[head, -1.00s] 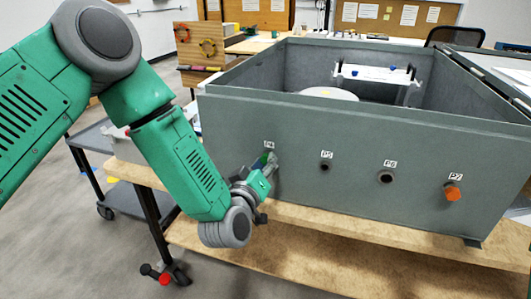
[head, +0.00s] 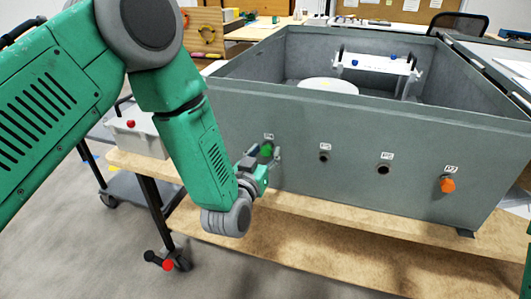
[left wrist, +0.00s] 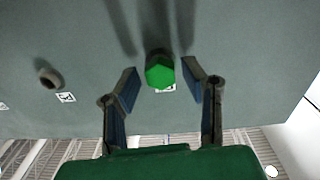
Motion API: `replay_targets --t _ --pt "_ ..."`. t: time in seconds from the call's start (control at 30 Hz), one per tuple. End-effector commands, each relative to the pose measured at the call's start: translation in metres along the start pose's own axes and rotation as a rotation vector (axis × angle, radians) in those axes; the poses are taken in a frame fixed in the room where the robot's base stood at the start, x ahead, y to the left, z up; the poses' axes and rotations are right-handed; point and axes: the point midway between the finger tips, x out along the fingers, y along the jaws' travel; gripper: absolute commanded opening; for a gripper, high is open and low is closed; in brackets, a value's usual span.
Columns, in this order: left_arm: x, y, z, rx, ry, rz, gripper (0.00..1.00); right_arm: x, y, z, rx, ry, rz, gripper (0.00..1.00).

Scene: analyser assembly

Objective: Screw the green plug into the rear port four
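The green plug (head: 266,150) sits at port four, the leftmost port on the grey box's near wall. It also shows in the left wrist view (left wrist: 160,70), its head standing out from the wall. How deep it is seated I cannot tell. My left gripper (head: 265,164) is at the plug. In the left wrist view its two blue-padded fingers (left wrist: 160,80) are spread on either side of the plug, with gaps visible, so it is open. The port's hole is hidden behind the plug. My right gripper is not in view.
The grey box (head: 330,190) stands on a wooden bench (head: 300,240). Along its wall are an open port five (head: 323,157), an open port six (head: 383,169) and an orange plug (head: 447,185) at port seven. A grey bin (head: 140,137) is at the left.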

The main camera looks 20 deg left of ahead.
Motion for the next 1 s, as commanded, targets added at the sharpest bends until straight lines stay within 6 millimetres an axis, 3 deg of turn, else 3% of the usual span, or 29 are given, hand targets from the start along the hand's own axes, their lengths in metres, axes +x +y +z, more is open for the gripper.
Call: replay_targets --t 0.27,0.7,0.83,1.0 --pt "0.000 -0.004 0.008 -0.672 0.019 -0.007 0.38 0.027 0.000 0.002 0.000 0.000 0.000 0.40" --pt "-0.001 -0.004 0.012 -1.741 0.052 -0.001 0.38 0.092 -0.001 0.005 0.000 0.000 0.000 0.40" --pt "-0.001 -0.004 0.011 -1.948 0.058 0.000 0.38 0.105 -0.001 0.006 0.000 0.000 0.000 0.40" --pt "-0.001 -0.003 0.006 -2.033 0.059 0.001 0.38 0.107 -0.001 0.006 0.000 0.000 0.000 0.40"
